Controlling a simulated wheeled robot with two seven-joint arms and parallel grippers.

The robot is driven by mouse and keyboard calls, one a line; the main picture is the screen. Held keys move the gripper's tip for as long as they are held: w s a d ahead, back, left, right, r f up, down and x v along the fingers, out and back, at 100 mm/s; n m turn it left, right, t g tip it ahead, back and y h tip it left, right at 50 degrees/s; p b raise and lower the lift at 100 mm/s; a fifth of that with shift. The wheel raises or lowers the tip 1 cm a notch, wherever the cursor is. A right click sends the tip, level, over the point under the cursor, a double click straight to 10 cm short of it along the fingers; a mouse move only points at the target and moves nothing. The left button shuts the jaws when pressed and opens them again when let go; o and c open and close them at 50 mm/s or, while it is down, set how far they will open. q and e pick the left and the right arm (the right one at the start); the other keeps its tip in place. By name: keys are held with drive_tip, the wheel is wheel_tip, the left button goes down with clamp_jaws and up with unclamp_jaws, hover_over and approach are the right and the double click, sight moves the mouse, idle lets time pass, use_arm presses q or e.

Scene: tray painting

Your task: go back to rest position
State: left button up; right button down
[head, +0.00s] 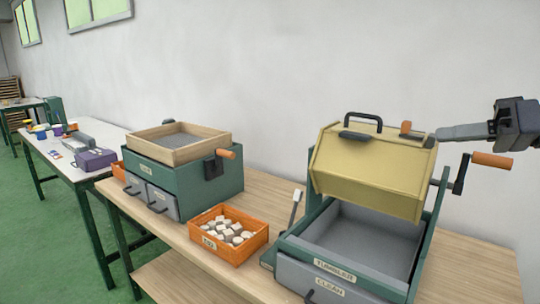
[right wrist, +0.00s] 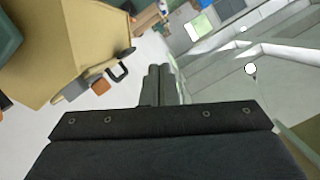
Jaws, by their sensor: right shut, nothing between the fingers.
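My right gripper (head: 436,136) comes in from the right in the head view, with its fingers pointing left. The fingers are shut with nothing between them, and they also show shut in the right wrist view (right wrist: 160,72). Their tips are near the upper right edge of the yellow tumbler drum (head: 365,175); I cannot tell whether they touch it. The drum also shows at the upper left of the right wrist view (right wrist: 95,50). It has a black handle (head: 364,117) and an orange knob (head: 406,128) on top. My left gripper is not in view.
The green tumbler stand holds a grey bin (head: 340,277) labelled clean. An orange-handled crank (head: 492,160) sticks out at its right. An orange crate (head: 236,251) of pale pieces and a green box with a wooden tray (head: 180,153) stand to the left on the wooden table (head: 470,275).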

drive_tip(key=s+a+f+m+g+h, duration=0.1)
drive_tip(key=s+a+f+m+h, duration=0.15)
drive_tip(key=s+f, duration=0.7)
drive_tip(key=s+a+f+m+g+h+p, duration=0.1)
drive_tip(key=s+a+f+m+h, duration=0.25)
drive_tip(key=f, duration=1.15)
drive_tip(key=s+a+f+m+h, duration=0.1)
drive_tip(key=s+a+f+h, duration=0.2)
drive_tip(key=s+f, duration=0.8)
wheel_tip(320, 180, up, 12)
drive_tip(key=w+p, duration=0.2)
drive_tip(key=p, duration=1.1)
drive_tip(key=shift+g, duration=0.3)
drive_tip(key=shift+a+f, duration=0.1)
